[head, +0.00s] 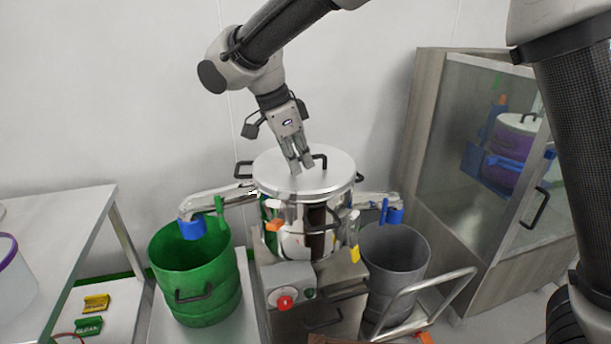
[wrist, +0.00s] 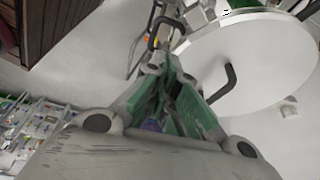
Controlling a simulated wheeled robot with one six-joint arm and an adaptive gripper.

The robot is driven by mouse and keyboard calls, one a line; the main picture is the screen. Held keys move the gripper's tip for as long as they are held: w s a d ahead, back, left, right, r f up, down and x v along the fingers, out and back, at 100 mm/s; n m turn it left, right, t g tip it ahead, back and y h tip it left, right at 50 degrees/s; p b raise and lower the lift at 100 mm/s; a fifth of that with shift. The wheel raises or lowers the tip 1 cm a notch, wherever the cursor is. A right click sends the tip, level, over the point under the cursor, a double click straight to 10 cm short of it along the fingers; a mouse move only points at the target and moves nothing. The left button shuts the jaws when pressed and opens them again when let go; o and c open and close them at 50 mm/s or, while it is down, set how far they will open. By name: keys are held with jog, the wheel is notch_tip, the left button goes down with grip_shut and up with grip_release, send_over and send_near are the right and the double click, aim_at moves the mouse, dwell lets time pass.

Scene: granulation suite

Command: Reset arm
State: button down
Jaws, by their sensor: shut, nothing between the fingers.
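My gripper (head: 300,164) is shut and empty. In the head view it points down just over the round metal lid (head: 325,176) of a steel vessel, close to the lid's black handle (head: 320,160). I cannot tell whether the fingertips touch the lid. In the wrist view my closed fingers (wrist: 172,85) show with green inner sides, and the lid (wrist: 245,65) with its black handle (wrist: 222,84) lies to their right. The arm reaches in from the top of the head view.
A green bin (head: 195,275) and a grey bin (head: 395,258) stand either side of the vessel. A glass-fronted cabinet (head: 440,130) is at right. A white table (head: 60,215) is at left. A red knob (head: 285,302) sits below the vessel. A trolley handle (head: 425,292) is in front.

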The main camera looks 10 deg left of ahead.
jog(key=s+d+r+n+t+y, duration=0.1)
jog(key=s+d+n, duration=0.3)
jog(key=d, duration=1.1)
jog(key=s+d+r+n+y, duration=0.1)
jog(key=s+d+n, duration=0.3)
jog(key=d, duration=1)
jog(key=s+d+r+n+t+y, duration=0.1)
jog(key=s+d+r+n, duration=0.2)
jog(key=s+d, duration=0.6)
jog(key=d+n, duration=0.1)
jog(key=d, duration=0.5)
jog(key=shift+s+d+r+n+t+y, duration=0.3)
jog(key=shift+r, duration=0.05)
